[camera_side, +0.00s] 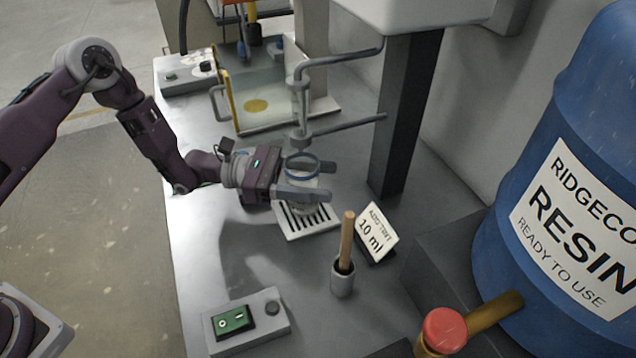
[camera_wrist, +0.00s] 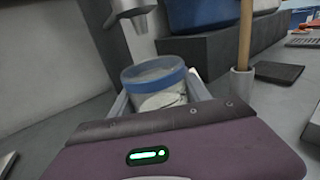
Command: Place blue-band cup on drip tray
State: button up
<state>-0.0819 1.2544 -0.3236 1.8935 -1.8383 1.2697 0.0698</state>
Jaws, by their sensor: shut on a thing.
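The blue-band cup (camera_wrist: 154,86) is upright and whitish, with a blue band around its rim. In the side view the cup (camera_side: 302,176) is between the fingers of my gripper (camera_side: 308,182), which is shut on it. The drip tray (camera_side: 304,220) is a white plate with dark slots, directly below the cup and partly hidden by my gripper. I cannot tell whether the cup's base touches the tray. A grey spout (camera_side: 300,135) hangs just above the cup, and it also shows in the wrist view (camera_wrist: 132,12).
A wooden-handled tool (camera_side: 347,240) stands in a grey holder beside a "10 ml" card (camera_side: 376,232). A glass-fronted box (camera_side: 262,95) is behind. A green switch box (camera_side: 245,320) is in front. A dark column (camera_side: 408,110) and blue resin drum (camera_side: 570,180) are right.

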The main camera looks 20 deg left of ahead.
jog(key=shift+f, duration=0.65)
jog(key=o, duration=1.6)
jog(key=shift+f, duration=0.15)
jog(key=shift+o, duration=0.2)
